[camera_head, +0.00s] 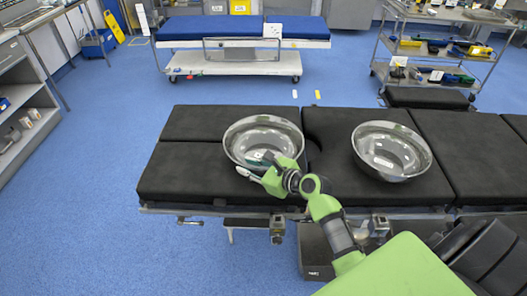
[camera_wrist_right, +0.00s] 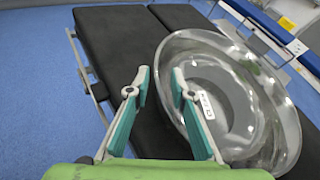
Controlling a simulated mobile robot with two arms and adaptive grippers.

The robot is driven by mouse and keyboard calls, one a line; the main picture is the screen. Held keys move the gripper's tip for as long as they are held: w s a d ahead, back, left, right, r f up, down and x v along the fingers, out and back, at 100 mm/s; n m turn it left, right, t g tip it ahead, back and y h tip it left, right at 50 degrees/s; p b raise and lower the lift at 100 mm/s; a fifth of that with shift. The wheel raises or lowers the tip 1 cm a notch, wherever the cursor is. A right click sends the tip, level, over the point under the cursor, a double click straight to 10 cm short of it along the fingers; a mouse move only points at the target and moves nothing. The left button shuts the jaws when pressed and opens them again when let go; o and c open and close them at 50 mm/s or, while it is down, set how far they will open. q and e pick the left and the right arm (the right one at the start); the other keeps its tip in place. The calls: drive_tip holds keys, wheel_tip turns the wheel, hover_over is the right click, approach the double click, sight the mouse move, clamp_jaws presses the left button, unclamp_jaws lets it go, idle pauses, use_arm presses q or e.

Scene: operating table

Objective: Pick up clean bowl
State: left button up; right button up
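Two shiny metal bowls sit on the black padded table: a left bowl (camera_head: 262,130) and a right bowl (camera_head: 404,142). I cannot tell by looks which one is clean. My right gripper (camera_head: 256,166) is at the front rim of the left bowl. In the right wrist view its teal fingers (camera_wrist_right: 160,76) are open and empty. The left bowl (camera_wrist_right: 270,120) fills the right side there, a small white label (camera_wrist_right: 205,105) inside it. One finger overlaps the bowl's near side and the other shows outside it; contact cannot be told. My left gripper is not in view.
The black table (camera_head: 185,170) has free room left of the left bowl. Behind stand a blue-topped trolley (camera_head: 200,28) and, at the back right, a metal cart (camera_head: 440,45) with several coloured items. A shelf unit (camera_head: 30,110) stands at the far left.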

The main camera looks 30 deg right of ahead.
sight(238, 162)
drive_tip(key=shift+x, duration=2.7)
drive_tip(key=shift+d+r, duration=0.1)
drive_tip(key=shift+d, duration=0.05)
clamp_jaws()
